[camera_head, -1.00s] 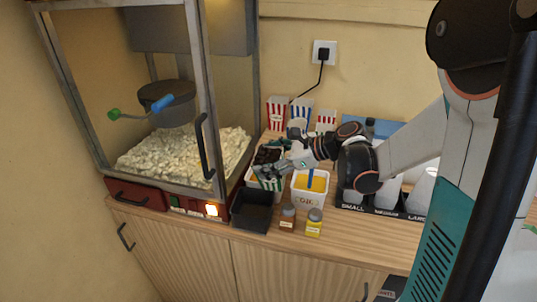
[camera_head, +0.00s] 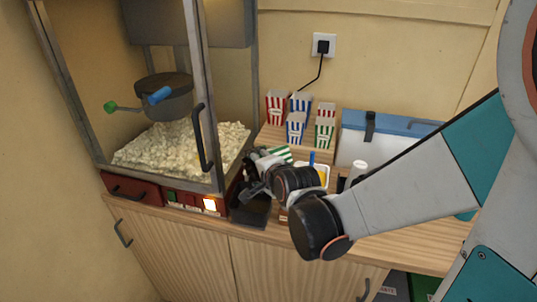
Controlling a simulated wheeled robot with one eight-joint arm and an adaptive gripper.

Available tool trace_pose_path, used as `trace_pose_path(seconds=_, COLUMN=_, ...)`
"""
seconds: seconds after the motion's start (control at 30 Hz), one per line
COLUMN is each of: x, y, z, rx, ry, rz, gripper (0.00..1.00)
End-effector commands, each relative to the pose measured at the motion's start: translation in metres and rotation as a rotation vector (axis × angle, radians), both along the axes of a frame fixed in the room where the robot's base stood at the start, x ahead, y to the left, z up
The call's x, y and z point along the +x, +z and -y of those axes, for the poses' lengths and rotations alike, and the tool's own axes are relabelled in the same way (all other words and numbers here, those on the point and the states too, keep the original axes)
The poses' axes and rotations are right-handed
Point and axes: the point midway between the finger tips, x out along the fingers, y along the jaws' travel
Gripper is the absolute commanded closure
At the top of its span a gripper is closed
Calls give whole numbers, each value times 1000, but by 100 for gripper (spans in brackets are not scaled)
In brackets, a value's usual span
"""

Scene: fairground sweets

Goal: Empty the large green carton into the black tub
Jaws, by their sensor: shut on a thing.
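My gripper (camera_head: 254,186) is low over the counter, just above the black tub, and shut on the large green carton (camera_head: 281,154). Only a patch of the carton's green and white stripes shows behind the gripper; it looks tipped over, and its mouth is hidden. The black tub (camera_head: 249,211) stands on the counter at the popcorn machine's right front corner. My gripper and arm cover part of it, and I cannot see whether anything lies in it.
The popcorn machine (camera_head: 204,143) stands close on the left. Several striped cartons (camera_head: 296,127), one small green (camera_head: 325,133), stand on a wooden step behind. A white container with yellow contents (camera_head: 324,174) is partly behind my arm. A blue-lidded cooler (camera_head: 353,147) is further right.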

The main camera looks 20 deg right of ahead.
Motion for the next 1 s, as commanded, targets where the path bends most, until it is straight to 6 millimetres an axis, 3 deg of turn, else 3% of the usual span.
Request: trace_pose_path(seconds=1.0, x=-13, y=-26, z=-22, rx=-484, ry=2, rz=215, gripper=52)
